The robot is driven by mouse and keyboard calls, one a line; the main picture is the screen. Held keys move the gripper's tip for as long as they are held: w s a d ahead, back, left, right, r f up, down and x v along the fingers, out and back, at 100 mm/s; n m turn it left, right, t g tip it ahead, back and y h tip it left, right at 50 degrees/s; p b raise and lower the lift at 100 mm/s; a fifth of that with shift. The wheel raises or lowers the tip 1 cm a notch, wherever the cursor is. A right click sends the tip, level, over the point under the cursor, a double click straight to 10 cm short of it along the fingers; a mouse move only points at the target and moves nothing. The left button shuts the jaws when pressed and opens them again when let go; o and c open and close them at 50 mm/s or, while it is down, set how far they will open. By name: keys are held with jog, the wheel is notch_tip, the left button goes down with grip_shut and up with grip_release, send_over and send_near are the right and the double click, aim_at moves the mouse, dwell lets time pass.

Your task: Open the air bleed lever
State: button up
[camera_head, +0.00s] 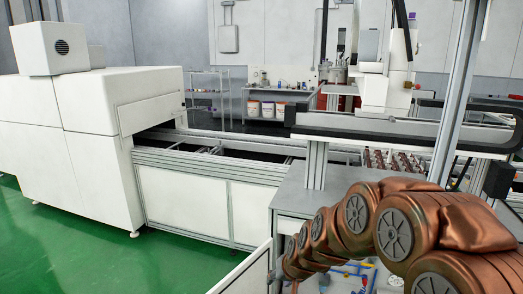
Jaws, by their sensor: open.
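I cannot make out the air bleed lever in this view. Small blue and yellow fittings (352,268) show in an open space under the grey worktop (290,205), partly behind my copper-coloured arm. My arm reaches from the right edge across the front of the worktop and bends down at its left end. My gripper cannot be made out; the far end of the arm is hidden behind its own links and near the bottom edge of the picture.
A pale panel (243,274), seemingly an open door, stands left of the opening. A metal post (457,95) rises at right. A conveyor (205,163) runs from a white machine (88,125) at left. Green floor (60,255) at lower left is clear.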

jog(key=s+d+r+g+h+p, duration=0.1)
jog(key=s+d+r+g, duration=0.1)
jog(key=s, duration=1)
jog(key=s+d+r+g+h+p, duration=0.1)
jog(key=s+d+r, duration=0.4)
jog(key=s, duration=0.7)
jog(key=s+d+r+g+h+p, duration=0.1)
jog(key=s+d+r+g, duration=0.3)
jog(key=s, duration=0.9)
jog(key=shift+d, duration=1.05)
